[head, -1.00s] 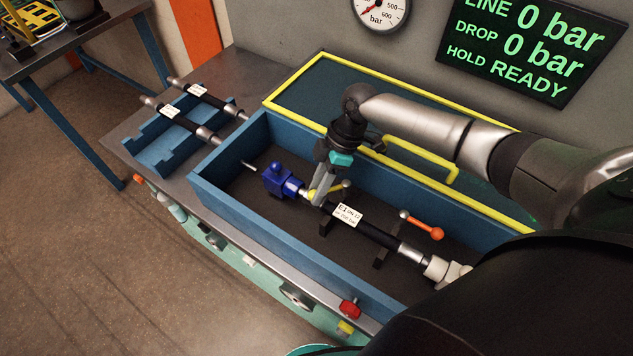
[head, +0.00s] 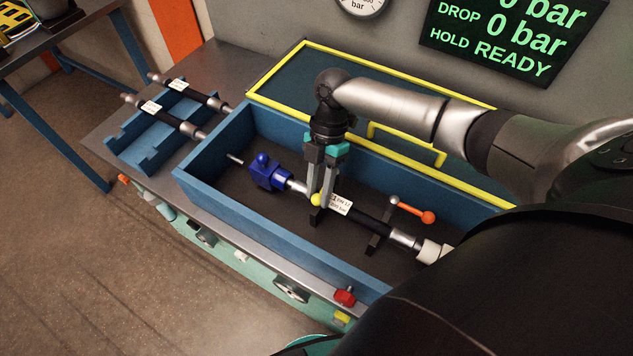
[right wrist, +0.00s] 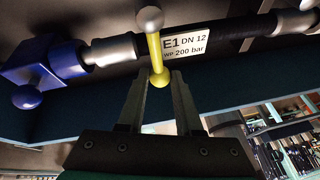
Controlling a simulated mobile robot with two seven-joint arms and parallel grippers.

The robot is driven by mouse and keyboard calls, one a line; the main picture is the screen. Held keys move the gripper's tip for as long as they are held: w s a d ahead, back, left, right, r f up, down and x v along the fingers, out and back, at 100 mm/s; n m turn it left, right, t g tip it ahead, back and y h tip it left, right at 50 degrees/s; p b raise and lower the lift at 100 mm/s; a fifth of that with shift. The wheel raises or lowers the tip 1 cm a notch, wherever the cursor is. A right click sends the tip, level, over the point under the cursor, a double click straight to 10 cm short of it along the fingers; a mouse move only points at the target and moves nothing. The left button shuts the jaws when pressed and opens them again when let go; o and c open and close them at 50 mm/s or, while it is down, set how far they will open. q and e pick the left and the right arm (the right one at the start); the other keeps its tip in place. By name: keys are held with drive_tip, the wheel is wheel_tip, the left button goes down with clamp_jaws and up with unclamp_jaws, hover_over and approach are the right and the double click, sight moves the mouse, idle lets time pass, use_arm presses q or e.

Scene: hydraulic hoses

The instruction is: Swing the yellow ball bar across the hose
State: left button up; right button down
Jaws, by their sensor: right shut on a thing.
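The yellow ball bar (right wrist: 155,48) has a yellow ball (right wrist: 160,78) at one end and a pale grey ball (right wrist: 150,18) at the other. In the right wrist view it lies across the black hose labelled E1 (right wrist: 235,38). My right gripper (head: 318,194) points down over the hose (head: 368,226) in the head view, shut on the bar at its yellow-ball end. The yellow ball (head: 317,200) shows at the fingertips there; the fingers hide most of the bar. My left gripper is not in view.
The hose lies in a blue-walled trough (head: 270,238) between a blue fitting (head: 268,172) and a whitish fitting (head: 430,251). An orange-ball bar (head: 410,209) stands beside the hose to the right. A blue rack (head: 130,150) with two hoses is at left.

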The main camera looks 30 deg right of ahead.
idle(0.4)
drive_tip(key=c, duration=0.6)
unclamp_jaws()
drive_tip(key=shift+r, duration=0.1)
drive_tip(key=v, duration=1.5)
drive_tip(key=shift+w+b, duration=0.1)
drive_tip(key=shift+b, duration=0.3)
